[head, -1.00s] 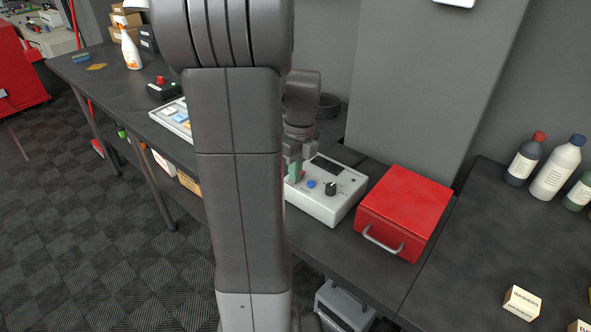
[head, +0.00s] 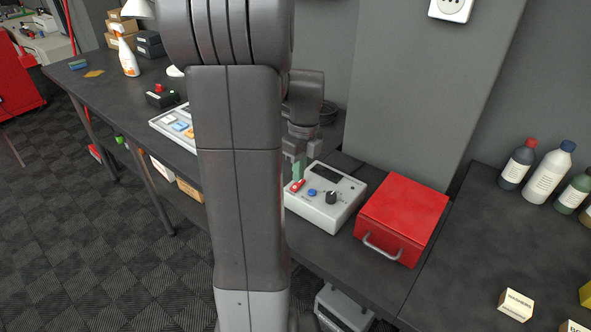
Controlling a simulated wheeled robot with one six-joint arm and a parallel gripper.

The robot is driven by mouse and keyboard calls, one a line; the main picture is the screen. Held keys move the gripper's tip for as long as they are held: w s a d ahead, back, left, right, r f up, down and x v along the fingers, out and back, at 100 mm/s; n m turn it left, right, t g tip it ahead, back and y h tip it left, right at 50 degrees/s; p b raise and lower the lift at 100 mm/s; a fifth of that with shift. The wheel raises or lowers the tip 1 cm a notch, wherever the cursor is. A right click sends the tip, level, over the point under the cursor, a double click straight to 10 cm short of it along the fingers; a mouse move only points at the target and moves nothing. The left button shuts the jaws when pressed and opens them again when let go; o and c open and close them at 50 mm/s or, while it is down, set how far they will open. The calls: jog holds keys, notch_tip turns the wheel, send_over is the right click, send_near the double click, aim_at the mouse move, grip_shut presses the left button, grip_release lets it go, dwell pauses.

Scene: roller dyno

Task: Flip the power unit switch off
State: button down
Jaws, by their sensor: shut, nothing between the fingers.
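The power unit (head: 345,203) is a light grey box on the bench, right of my arm. Its sloped top has a dark display, a blue button (head: 311,192), a black knob (head: 331,198) and a red switch (head: 297,185) near its left side. My gripper (head: 297,172), with green fingertips, points down just above the red switch. It is shut and holds nothing. A small gap seems to show between fingertips and switch, but contact is hard to judge. The switch's exact tilt is too small to tell. My arm hides the unit's left edge.
A red box (head: 402,213) with a metal handle stands close to the unit's right. A panel with coloured keys (head: 176,125) and a box with a red button (head: 161,96) lie left of my arm. Bottles (head: 549,171) stand on the right bench.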

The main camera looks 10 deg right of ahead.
notch_tip(320, 180, up, 12)
jog(key=s+a, duration=0.1)
jog(key=shift+s+a+f, duration=0.15)
jog(key=shift+a+f, duration=0.1)
jog(key=shift+a, duration=0.15)
jog(key=shift+f, duration=0.1)
jog(key=b, duration=0.1)
send_over(301, 184)
jog(key=a, duration=0.2)
jog(key=f, duration=0.9)
jog(key=shift+s+d, duration=0.2)
jog(key=shift+s, duration=0.2)
jog(key=shift+d+f+y+b, duration=0.35)
jog(key=shift+f+b, duration=0.2)
jog(key=shift+b, duration=0.7)
jog(key=shift+w+r+g, duration=0.1)
jog(key=shift+r+g, duration=0.05)
jog(key=shift+g, duration=0.15)
notch_tip(301, 184, up, 6)
jog(key=shift+w+d+r, duration=0.15)
jog(key=shift+w+d, duration=0.15)
jog(key=shift+d, duration=0.15)
